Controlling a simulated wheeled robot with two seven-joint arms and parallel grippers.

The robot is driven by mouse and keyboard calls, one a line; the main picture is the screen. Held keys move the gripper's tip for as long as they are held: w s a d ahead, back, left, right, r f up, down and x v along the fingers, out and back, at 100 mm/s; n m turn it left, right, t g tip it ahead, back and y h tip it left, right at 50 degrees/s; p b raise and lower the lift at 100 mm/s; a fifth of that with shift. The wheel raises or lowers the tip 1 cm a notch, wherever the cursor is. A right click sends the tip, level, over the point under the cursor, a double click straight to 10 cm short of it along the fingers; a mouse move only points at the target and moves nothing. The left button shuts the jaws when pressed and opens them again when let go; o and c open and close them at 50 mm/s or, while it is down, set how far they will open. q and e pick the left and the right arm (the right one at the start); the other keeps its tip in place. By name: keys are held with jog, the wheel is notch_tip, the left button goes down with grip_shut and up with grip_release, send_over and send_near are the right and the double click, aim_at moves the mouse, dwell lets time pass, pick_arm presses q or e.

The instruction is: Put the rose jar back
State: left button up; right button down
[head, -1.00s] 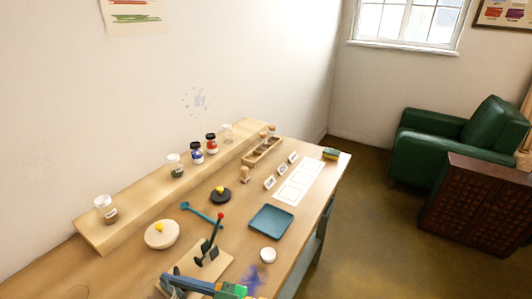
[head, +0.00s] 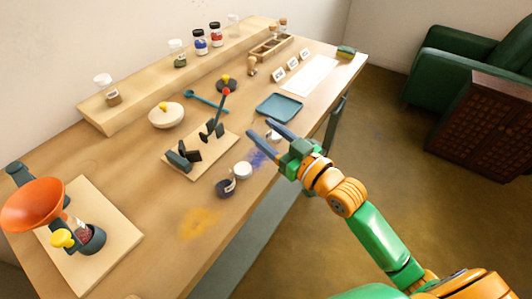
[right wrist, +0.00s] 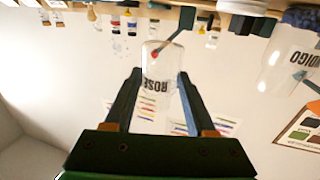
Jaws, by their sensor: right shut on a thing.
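The rose jar (right wrist: 158,75) is a clear jar with a ROSE label in the right wrist view, where the picture is upside down. My right gripper (right wrist: 158,80) is shut on it, one finger on each side. In the head view this gripper (head: 262,129) is above the table's front edge, near the blue tray; the clear jar is hard to make out there. The wooden shelf (head: 145,102) along the wall holds several jars: a brown one (head: 112,95), a green one (head: 178,57), blue, red and clear ones. A wide gap lies between brown and green. My left gripper is not in view.
A mill with an orange funnel (head: 38,202) stands at the left. A dark jar (head: 225,188) is near the front edge.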

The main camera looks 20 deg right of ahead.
jog(key=f, duration=0.1)
jog(key=w+f, duration=0.1)
jog(key=f, duration=0.2)
jog(key=shift+w+d+b, duration=0.15)
jog(key=shift+w+b, duration=0.1)
jog(key=shift+b, duration=0.15)
jog(key=shift+f, duration=0.45)
jog(key=shift+f, duration=0.1)
jog(key=shift+c, duration=1.1)
grip_release()
